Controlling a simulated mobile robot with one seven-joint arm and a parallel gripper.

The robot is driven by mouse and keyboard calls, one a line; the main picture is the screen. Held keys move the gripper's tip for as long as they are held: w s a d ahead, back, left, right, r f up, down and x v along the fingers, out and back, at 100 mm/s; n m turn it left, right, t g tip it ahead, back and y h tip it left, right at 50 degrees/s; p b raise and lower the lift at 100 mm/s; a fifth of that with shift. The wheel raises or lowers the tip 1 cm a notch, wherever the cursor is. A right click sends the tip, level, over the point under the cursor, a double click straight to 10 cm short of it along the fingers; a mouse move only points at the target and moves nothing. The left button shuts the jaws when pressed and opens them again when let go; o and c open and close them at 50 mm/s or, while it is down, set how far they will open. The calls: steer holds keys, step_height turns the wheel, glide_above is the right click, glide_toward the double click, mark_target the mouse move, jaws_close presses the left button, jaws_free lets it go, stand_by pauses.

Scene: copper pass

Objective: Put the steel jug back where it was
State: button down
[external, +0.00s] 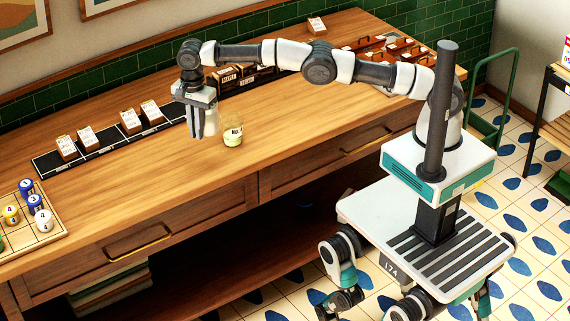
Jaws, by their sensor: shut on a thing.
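My gripper (203,128) points down over the left-middle part of the wooden counter. It is shut on a grey metallic thing, which I take to be the steel jug (211,121). The fingers cover much of it, and its handle and spout cannot be made out. I cannot tell whether its bottom touches the counter. A small jar (233,135) with a pale label and a yellow-green content stands upright just right of the gripper.
A black strip (100,150) with several brown blocks bearing white cards lies left of the gripper. Dark labelled boxes (228,78) stand behind my arm. A wooden board (30,237) with numbered pieces is at far left. The counter's front (170,195) is clear.

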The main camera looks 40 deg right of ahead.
steer(key=shift+r, duration=0.9)
steer(key=w+d+m+b, duration=0.1)
steer(key=w+d, duration=0.5)
steer(key=d, duration=0.3)
steer(key=w+d+m+b, duration=0.1)
steer(key=w+d+m, duration=0.1)
steer(key=w+d, duration=0.55)
steer(key=d+m+b, duration=0.2)
steer(key=d+m, duration=0.1)
steer(key=d, duration=2)
step_height(320, 180, down, 15)
steer(key=shift+d+f, duration=0.1)
